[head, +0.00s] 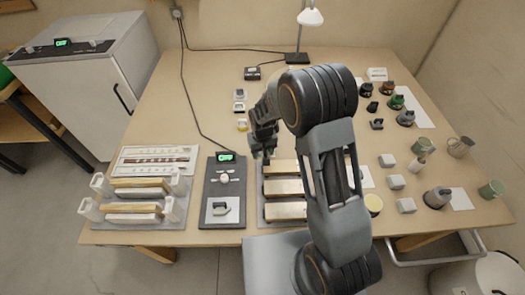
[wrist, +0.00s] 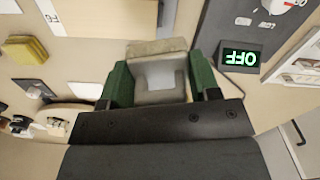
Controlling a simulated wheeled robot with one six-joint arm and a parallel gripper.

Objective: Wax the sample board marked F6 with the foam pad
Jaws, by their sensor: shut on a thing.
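My gripper (head: 264,150) is above the bench, just behind the left end of a row of sample boards (head: 284,187). In the wrist view my gripper (wrist: 160,83) has its green fingers shut on both sides of a pale grey block (wrist: 158,92) with a tan layer at its far end, which looks like the foam pad. Three boards lie in a grey tray, partly hidden by my arm. A board (wrist: 110,15) with a pale marked strip beside it shows in the wrist view. I cannot read F6 on any board.
A dark device (head: 222,190) with a green display stands left of the tray; the display reads OFF in the wrist view (wrist: 240,57). A rack (head: 172,208) holds more boards at the left. Cups, jars and pale blocks (head: 396,182) stand at the right.

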